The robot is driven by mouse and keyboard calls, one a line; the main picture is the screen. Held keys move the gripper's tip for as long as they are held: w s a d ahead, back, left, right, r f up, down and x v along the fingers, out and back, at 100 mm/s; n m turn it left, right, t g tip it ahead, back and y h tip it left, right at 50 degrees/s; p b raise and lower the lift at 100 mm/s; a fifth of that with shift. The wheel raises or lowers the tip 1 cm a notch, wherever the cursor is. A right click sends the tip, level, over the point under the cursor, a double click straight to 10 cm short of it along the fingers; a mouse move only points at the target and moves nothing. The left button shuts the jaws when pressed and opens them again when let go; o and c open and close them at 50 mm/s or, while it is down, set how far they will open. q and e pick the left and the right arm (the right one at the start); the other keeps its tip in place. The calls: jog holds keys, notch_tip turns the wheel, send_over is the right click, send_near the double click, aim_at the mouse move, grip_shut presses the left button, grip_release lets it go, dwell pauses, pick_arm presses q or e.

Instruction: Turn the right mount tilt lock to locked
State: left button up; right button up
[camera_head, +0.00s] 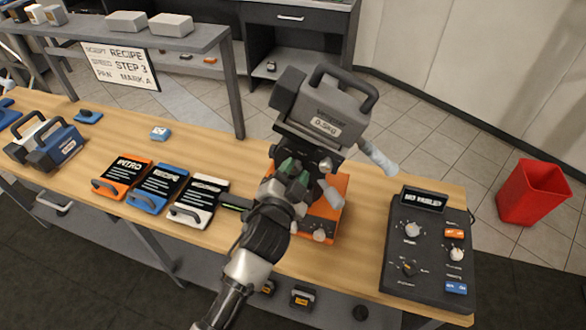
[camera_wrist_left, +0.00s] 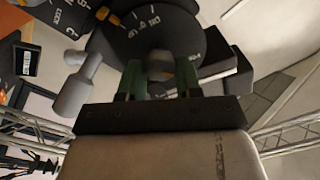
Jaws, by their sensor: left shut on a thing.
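The right mount is a dark head on an orange base (camera_head: 325,219), with a grey camera (camera_head: 322,107) labelled 0.5KG on top. My left gripper (camera_head: 292,168) is at the front of the mount head, below the camera. In the left wrist view, its green fingertips (camera_wrist_left: 160,78) are shut around a small grey knob (camera_wrist_left: 160,58) under a dark dial (camera_wrist_left: 145,28) with white markings. A grey lever (camera_wrist_left: 76,88) stands to the left of the fingers, apart from them. The fingers and arm hide much of the mount front, and the lock's setting cannot be read. My right gripper is not in view.
A black control panel (camera_head: 427,247) with knobs stands at the right end of the wooden table (camera_head: 230,148). Orange, blue and white cards (camera_head: 159,188) lie left of the mount. A blue camera (camera_head: 60,143) stands far left. A red bin (camera_head: 532,190) is on the floor.

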pick_arm(q)
jog(key=m+p, duration=0.1)
jog(key=m, duration=0.2)
jog(key=shift+m, duration=0.4)
jog(key=m, duration=0.3)
jog(key=shift+d+m+p, duration=0.1)
jog(key=shift+m+p, duration=0.2)
jog(key=shift+p, duration=0.1)
jog(key=m, duration=0.2)
jog(key=m+p, duration=0.1)
jog(key=m, duration=0.2)
jog(key=shift+f+m, duration=0.25)
jog(key=shift+m, duration=0.05)
jog(key=o, duration=0.9)
jog(key=shift+s, duration=0.1)
